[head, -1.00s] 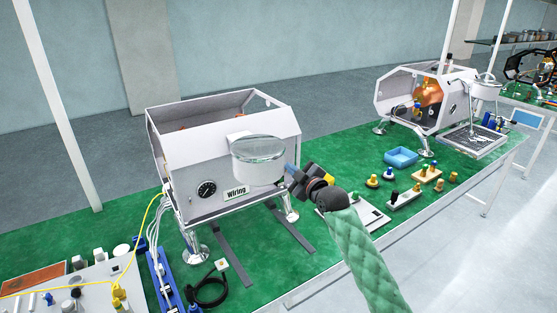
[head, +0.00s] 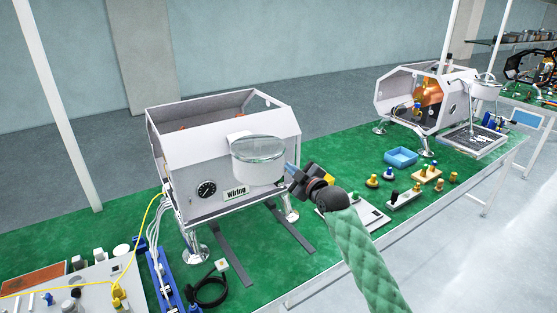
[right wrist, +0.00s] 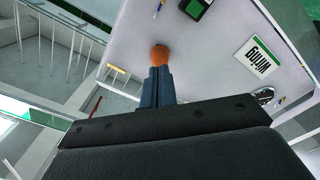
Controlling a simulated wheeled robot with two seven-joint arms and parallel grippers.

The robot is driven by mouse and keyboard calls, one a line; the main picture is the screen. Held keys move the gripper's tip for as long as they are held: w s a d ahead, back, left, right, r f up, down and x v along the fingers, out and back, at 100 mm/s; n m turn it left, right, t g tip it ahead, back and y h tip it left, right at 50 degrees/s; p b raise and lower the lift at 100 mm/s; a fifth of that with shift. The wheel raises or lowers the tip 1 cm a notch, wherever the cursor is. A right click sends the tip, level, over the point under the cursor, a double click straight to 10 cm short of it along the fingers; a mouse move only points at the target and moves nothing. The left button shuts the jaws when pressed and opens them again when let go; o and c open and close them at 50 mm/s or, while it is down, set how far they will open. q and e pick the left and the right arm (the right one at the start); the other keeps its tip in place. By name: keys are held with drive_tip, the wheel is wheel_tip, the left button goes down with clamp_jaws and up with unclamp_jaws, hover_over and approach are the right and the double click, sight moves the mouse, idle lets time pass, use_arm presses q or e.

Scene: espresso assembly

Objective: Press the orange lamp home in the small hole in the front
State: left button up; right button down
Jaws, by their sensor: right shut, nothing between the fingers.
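The orange lamp (right wrist: 160,54) sits at the pale front panel (right wrist: 205,60) of the espresso machine in the right wrist view. My right gripper (right wrist: 159,72) is shut and empty. Its blue fingertips are right at the lamp, seemingly against it, and cover its lower part. I cannot tell how deep the lamp sits, and the hole is hidden. In the head view the gripper (head: 290,169) is by the right side of the machine's front (head: 212,180), beside the round glassy group (head: 258,160). The lamp does not show there. My left gripper is not in view.
A "Wiring" label (head: 236,193) and a gauge (head: 207,188) are on the front. Cables (head: 208,292) lie at the lower left.

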drive_tip(key=shift+x, duration=1.45)
idle(0.6)
drive_tip(key=shift+d, duration=0.1)
drive_tip(key=shift+p+v, duration=0.75)
drive_tip(key=shift+v, duration=2.2)
